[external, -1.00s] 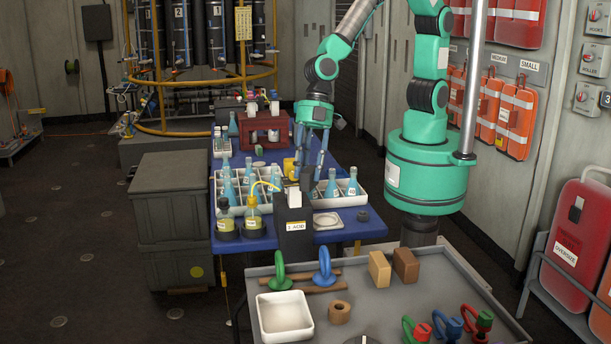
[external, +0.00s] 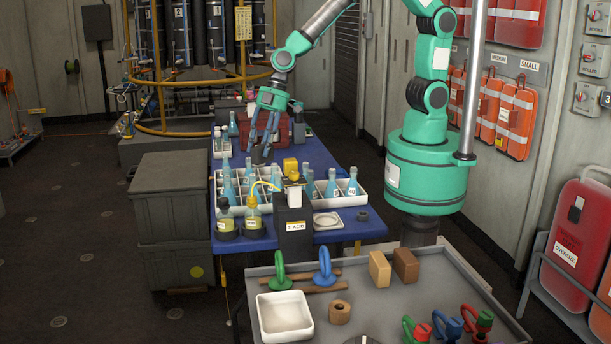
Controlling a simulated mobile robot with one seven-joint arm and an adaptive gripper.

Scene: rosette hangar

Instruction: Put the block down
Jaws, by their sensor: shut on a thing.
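My gripper (external: 262,142) hangs fingers-down over the blue table, in front of the dark red rack (external: 278,132). It is shut on a small dark grey block (external: 258,155), which shows at the fingertips. The block is just behind the left white bottle tray (external: 232,203). I cannot tell whether its underside touches the table, and its exact shape is too small to make out.
Blue bottles (external: 228,186) stand close in the left tray. A yellow object (external: 290,166) and a dark acid box (external: 293,212) stand right of and nearer than the gripper. The blue table (external: 322,160) has bare room to the right.

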